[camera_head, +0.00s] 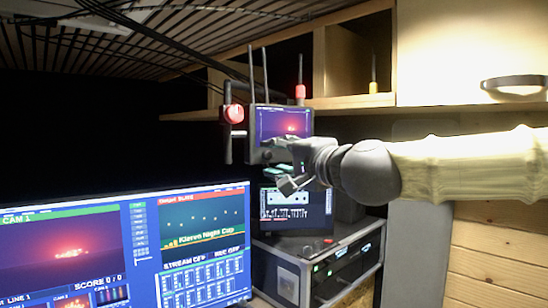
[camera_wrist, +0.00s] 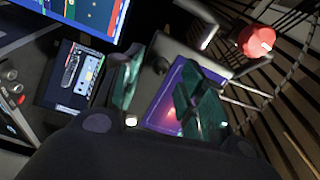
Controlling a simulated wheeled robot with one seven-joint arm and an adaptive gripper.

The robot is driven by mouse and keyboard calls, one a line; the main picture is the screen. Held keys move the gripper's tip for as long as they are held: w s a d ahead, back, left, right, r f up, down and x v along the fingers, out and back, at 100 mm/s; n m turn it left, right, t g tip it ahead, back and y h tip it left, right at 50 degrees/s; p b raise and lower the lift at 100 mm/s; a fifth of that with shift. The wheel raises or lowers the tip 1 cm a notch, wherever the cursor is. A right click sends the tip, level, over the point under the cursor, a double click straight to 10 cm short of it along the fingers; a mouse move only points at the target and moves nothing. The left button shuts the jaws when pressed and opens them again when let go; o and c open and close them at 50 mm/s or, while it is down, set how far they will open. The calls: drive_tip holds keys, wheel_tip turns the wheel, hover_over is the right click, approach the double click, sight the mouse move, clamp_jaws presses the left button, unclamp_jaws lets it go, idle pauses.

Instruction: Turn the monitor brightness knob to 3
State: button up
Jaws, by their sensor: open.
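The small field monitor (camera_head: 283,121) shows a purple and red picture and stands on a bracket under the shelf. Its lit screen also shows in the wrist view (camera_wrist: 176,98). A small dark round knob (camera_wrist: 161,65) sits on the monitor's dark bezel in the wrist view; its number marks cannot be read. In the head view my gripper covers the lower edge of the monitor, and the knob cannot be made out. My gripper (camera_head: 279,170) is open and empty in front of that edge. In the wrist view its greenish fingers (camera_wrist: 157,82) stand apart on either side of the knob.
A red lamp (camera_head: 233,114) is left of the monitor and also shows in the wrist view (camera_wrist: 256,41). A rack case (camera_head: 335,265) and a lower display (camera_head: 296,213) lie below my gripper. A wooden shelf (camera_head: 345,102) runs behind.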

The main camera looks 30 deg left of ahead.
drive_tip(key=v, duration=1)
drive_tip(key=shift+d, duration=0.1)
drive_tip(key=w+d+f+g+h, duration=0.1)
drive_tip(key=w+f+h, duration=0.15)
drive_tip(key=f, duration=1.15)
drive_tip(key=w+f+h, duration=0.2)
drive_tip(key=w+f, duration=0.2)
drive_tip(key=f, duration=1)
drive_tip(key=s+d+f+g+h, duration=0.15)
drive_tip(key=d+f, duration=0.25)
drive_tip(key=f, duration=1)
drive_tip(key=s+d+f+g+h, duration=0.15)
drive_tip(key=d+f, duration=0.25)
drive_tip(key=f, duration=1)
drive_tip(key=s+d+f+n+g+h, duration=0.1)
drive_tip(key=s+d+f+g+h, duration=0.15)
drive_tip(key=s+d+f, duration=0.95)
drive_tip(key=s+d+f+n+g+h, duration=0.1)
drive_tip(key=s+d+f+h, duration=0.3)
drive_tip(key=s+d+f, duration=0.8)
drive_tip(key=s+d+f+n+g+h, duration=0.1)
drive_tip(key=s+d+f, duration=0.4)
drive_tip(key=d, duration=0.4)
drive_tip(key=shift+f+n+h, duration=0.4)
drive_tip(key=shift+f, duration=0.3)
